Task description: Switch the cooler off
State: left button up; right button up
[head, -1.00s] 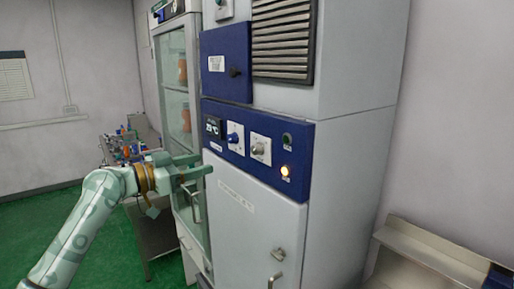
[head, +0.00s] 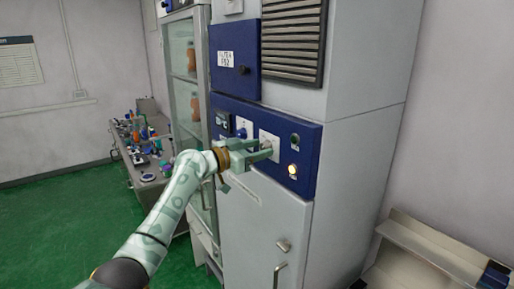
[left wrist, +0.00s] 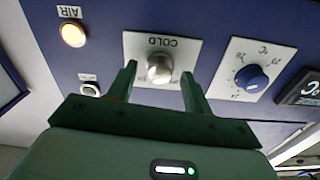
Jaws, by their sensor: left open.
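The cooler (head: 262,225) is a tall grey cabinet with a blue control panel (head: 307,160). A silver knob (left wrist: 159,68) sits on a white plate marked COLD (left wrist: 133,44), which appears upside down in the left wrist view. My left gripper (left wrist: 158,78) is open, its two fingers on either side of this knob; I cannot tell whether they touch it. In the head view my left gripper (head: 270,150) is at the panel and partly hides the knob and its plate (head: 269,137). My right gripper is in neither view.
A blue knob (left wrist: 251,77) with a dial and a dark display (left wrist: 300,91) are beside the silver knob. A lit lamp marked AIR (left wrist: 73,34) and a small button (left wrist: 90,89) are on its other side. A bench (head: 145,183) with clutter stands at left.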

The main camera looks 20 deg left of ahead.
pick_arm(q)
jog(key=shift+s+a+r, duration=0.1)
jog(key=c, duration=1)
jog(key=shift+o, duration=0.2)
jog(key=n+b, duration=0.1)
jog(key=n, duration=0.5)
jog(key=shift+n, duration=0.3)
jog(key=n, duration=0.2)
jog(key=shift+a+n, duration=0.1)
jog(key=shift+n, duration=0.3)
jog(key=n, duration=0.2)
jog(key=shift+n+p, duration=0.3)
jog(key=shift+p, duration=0.05)
jog(key=n+p, duration=0.2)
jog(key=n, duration=0.3)
jog(key=shift+n, duration=0.4)
